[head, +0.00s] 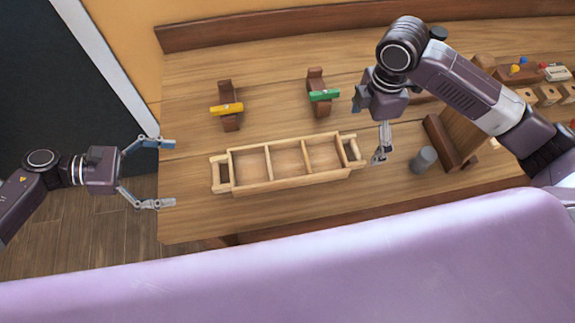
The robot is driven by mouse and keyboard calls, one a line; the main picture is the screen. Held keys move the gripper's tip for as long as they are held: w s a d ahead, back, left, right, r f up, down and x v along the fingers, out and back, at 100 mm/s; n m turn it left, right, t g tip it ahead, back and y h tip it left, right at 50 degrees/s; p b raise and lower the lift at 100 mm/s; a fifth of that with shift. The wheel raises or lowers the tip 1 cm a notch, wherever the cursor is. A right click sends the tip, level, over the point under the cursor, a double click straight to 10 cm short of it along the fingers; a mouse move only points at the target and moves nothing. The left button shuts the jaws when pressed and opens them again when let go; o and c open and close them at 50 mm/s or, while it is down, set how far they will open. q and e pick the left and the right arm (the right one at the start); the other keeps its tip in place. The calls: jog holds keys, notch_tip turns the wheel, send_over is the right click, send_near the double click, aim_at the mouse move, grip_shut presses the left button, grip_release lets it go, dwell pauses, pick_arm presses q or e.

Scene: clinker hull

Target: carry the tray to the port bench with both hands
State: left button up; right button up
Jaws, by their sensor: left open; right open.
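The tray (290,182) is a long pale wooden box with three open compartments that look empty. It has a wooden handle at each end and lies on the wooden bench (185,215), slightly angled. My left gripper (172,173) is open and empty at the bench's left edge, its fingers spread to the right. It is apart from the tray's left handle (217,174). My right gripper (368,128) is open and empty just above and right of the tray's right handle (353,151). I cannot tell whether its lower finger touches the handle.
Behind the tray stand two brown wooden holders with a yellow clamp (227,109) and a green clamp (324,95). A grey cylinder (424,160) and a brown wooden stand (440,141) are to the right. Small blocks crowd the far right. Bench left of the tray is clear.

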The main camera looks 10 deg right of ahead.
notch_tip(320, 180, up, 5)
jog(key=shift+r, duration=0.1)
dwell(0.6)
